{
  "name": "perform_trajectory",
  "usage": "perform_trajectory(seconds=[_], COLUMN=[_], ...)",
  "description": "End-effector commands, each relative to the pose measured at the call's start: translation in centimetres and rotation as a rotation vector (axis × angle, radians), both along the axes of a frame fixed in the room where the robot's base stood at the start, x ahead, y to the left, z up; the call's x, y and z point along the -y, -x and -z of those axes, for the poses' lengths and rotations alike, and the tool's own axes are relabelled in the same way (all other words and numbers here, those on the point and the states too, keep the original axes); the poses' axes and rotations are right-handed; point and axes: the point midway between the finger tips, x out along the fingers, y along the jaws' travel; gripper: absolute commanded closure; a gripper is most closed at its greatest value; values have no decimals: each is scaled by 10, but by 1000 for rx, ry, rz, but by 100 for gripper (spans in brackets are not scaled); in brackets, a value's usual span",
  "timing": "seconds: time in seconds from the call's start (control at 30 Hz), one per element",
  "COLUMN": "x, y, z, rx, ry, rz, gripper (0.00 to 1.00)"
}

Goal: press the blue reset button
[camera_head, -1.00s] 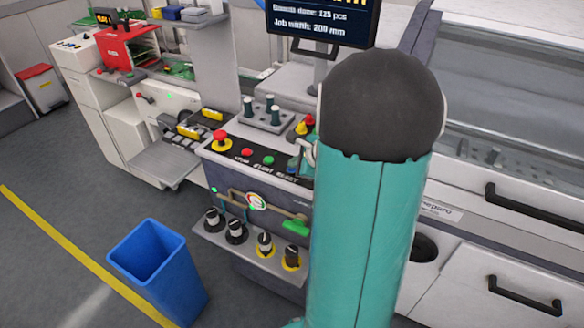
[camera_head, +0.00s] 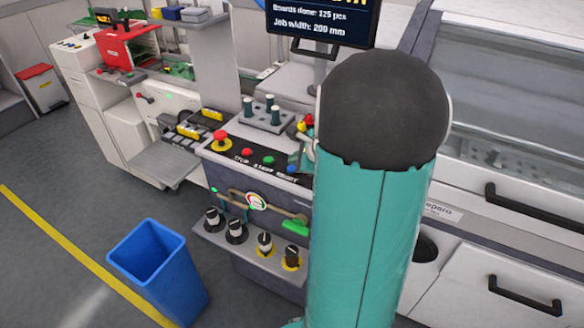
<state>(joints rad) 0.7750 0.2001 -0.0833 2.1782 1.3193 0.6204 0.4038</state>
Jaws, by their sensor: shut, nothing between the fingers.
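The blue reset button (camera_head: 292,159) is at the right end of the button row on the dark sloped panel (camera_head: 228,154), partly hidden by my arm and gripper. A red button (camera_head: 247,152) and a green button (camera_head: 268,160) sit to its left, with labels below the row. My gripper (camera_head: 307,154) is mostly hidden behind my teal and black arm; only a small part shows at the arm's left edge, close to the blue button. It is shut and empty. I cannot tell whether it touches the button.
A red emergency knob on a yellow base (camera_head: 220,139) is left of the row. Several black and white knobs (camera_head: 264,242) stand on the lower shelf. A blue bin (camera_head: 158,270) stands on the floor, and a monitor (camera_head: 322,20) is above.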

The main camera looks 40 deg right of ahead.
Motion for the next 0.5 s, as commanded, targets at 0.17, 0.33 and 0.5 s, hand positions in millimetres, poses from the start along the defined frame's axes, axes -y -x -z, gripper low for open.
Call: perform_trajectory(seconds=[0.17,0.33,0.5], x=[0,0,0], y=[0,-1,-1], z=[-5,-20,-36], rx=[1,3,3], ry=[0,1,1], rz=[0,-1,-1], gripper=[100,100,100])
